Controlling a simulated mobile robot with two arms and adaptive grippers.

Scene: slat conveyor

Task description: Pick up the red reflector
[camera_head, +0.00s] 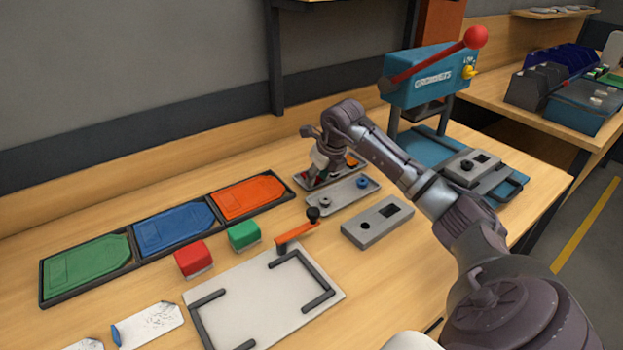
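A small dark-rimmed tray (299,181) near the back of the bench holds small coloured pieces. An orange piece (352,162) shows at its right end. A small patch of red, which may be the red reflector (322,175), shows in the tray's left part, mostly hidden by my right gripper. My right gripper (319,174) points down with its fingertips at this tray. Whether its fingers are open or shut on something is too small and covered to tell. My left gripper is out of view.
A grey tray (342,196) with a dark and a blue round part lies just in front. A grey fixture block (362,233), an orange-handled lever (296,233), red (193,258) and green (244,235) blocks stand nearby. A blue press (430,75) stands at the right.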

